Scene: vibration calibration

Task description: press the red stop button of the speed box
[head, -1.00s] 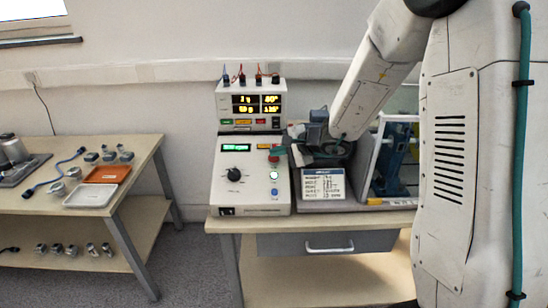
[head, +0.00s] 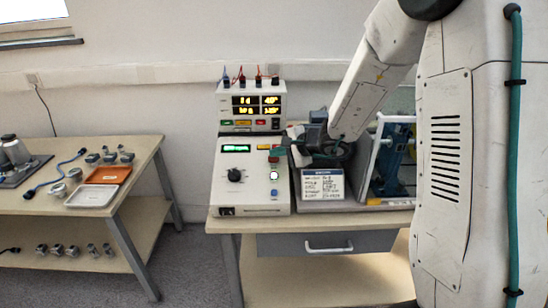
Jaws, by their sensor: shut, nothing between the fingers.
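The speed box (head: 222,190) is the white sloped box on the bench, with a black dial (head: 235,175) and a small green display (head: 236,148). On its right side, the red stop button (head: 274,160) shows as a small red spot above a lit green-white button (head: 274,175). My gripper (head: 280,152) reaches in from the right, shut and empty. Its tip is at the upper right of the box, just above the red button in the picture. I cannot tell whether it touches the button.
A meter box (head: 224,102) with yellow readouts and cable plugs stands behind. A label card (head: 323,185) and a framed rig (head: 375,160) stand to the right, close to my arm. The left table (head: 30,205) holds trays and small parts.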

